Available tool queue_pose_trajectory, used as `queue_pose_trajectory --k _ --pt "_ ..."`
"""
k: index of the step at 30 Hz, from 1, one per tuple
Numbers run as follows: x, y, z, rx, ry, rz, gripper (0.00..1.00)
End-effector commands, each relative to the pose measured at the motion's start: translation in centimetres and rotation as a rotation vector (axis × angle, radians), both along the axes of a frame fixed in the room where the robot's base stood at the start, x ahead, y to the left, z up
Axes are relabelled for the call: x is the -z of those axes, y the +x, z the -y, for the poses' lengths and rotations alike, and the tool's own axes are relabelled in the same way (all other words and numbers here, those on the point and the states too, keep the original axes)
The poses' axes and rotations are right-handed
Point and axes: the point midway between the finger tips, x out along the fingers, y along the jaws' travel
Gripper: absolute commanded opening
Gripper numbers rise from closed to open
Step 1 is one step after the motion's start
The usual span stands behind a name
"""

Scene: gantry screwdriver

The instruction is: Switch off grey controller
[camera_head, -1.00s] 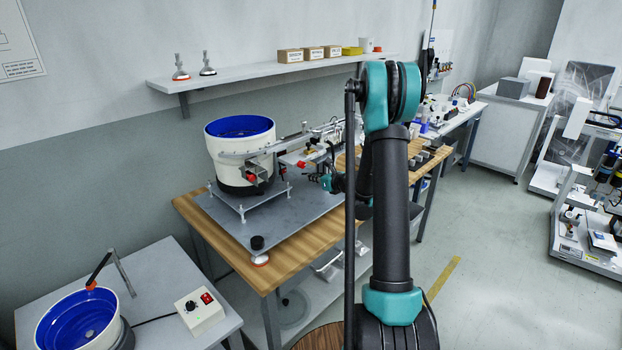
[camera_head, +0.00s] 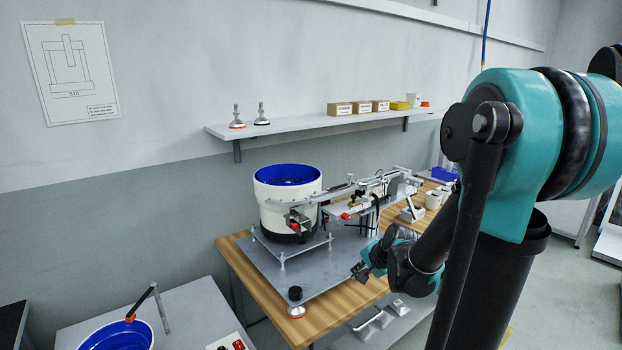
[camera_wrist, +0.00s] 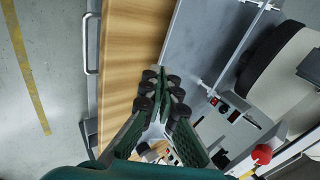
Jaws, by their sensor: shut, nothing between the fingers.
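My gripper (camera_head: 360,270) is shut and empty, beside the right front of the grey plate under the bowl feeder. In the wrist view its fingers (camera_wrist: 161,92) meet over the wooden table edge and the grey plate. A pale control box (camera_head: 230,343) with a red switch is cut off by the bottom edge of the head view. No clearly grey controller can be made out.
A white feeder with a blue bowl (camera_head: 287,187) stands on the grey plate (camera_head: 322,282) on a wooden table (camera_head: 325,322). A red knob (camera_wrist: 262,154) shows in the wrist view. A wall shelf (camera_head: 300,128) holds boxes. Another blue bowl (camera_head: 118,337) is at lower left.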

Motion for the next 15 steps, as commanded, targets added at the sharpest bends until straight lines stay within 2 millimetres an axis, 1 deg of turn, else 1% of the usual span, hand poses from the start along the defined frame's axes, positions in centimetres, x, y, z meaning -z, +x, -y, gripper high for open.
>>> queue_pose_trajectory --k 1,2,3,5,6,9,12,15 --pt "0.3 -2.3 0.2 -0.073 -0.08 0.001 0.0" --pt "0.5 -3.5 0.5 -0.122 -0.132 0.003 0.0" --pt "0.9 -5.1 0.9 -0.188 -0.201 0.002 0.0" --pt "1.4 -7.5 1.5 -0.286 -0.303 0.0 0.0" --pt "1.8 -9.1 2.0 -0.351 -0.365 -0.005 0.0" --pt "2.7 -12.4 3.2 -0.5 -0.504 -0.018 0.0" --pt "3.4 -14.9 4.2 -0.615 -0.606 -0.033 0.0" --pt "3.9 -16.4 4.9 -0.689 -0.67 -0.044 0.0"
